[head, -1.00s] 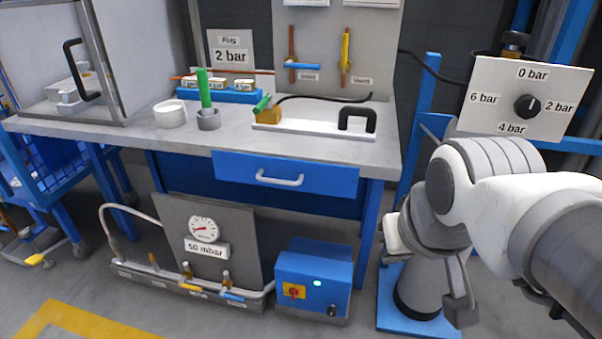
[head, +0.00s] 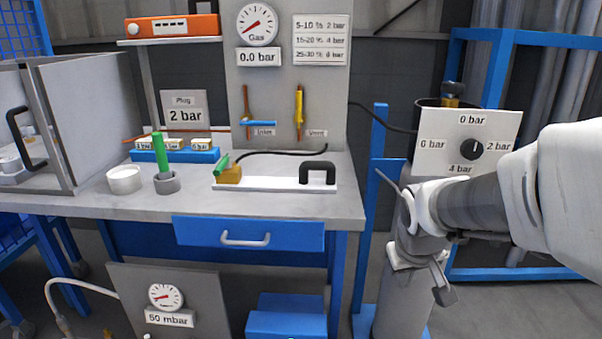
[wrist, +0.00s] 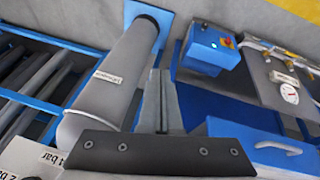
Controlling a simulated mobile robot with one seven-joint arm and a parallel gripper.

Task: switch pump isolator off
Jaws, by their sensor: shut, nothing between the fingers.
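The pump isolator is likely the red and yellow rotary switch (wrist: 227,43) on a blue box (wrist: 208,58), upper middle of the wrist view. Its handle is too small to read for position. In the head view only the box's top (head: 287,318) shows at the bottom edge; the switch is out of frame. My gripper (head: 444,293) is to the right of the bench, in front of a grey cylinder, well apart from the box. In the wrist view its fingers (wrist: 160,98) are shut together with nothing between them.
The grey cylinder (wrist: 112,80) stands on a blue base beside the box. A blue drawer (head: 248,234) with a handle is under the bench top (head: 80,200). A gauge panel (head: 190,290) stands left of the box. A pressure dial board (head: 440,140) is at right.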

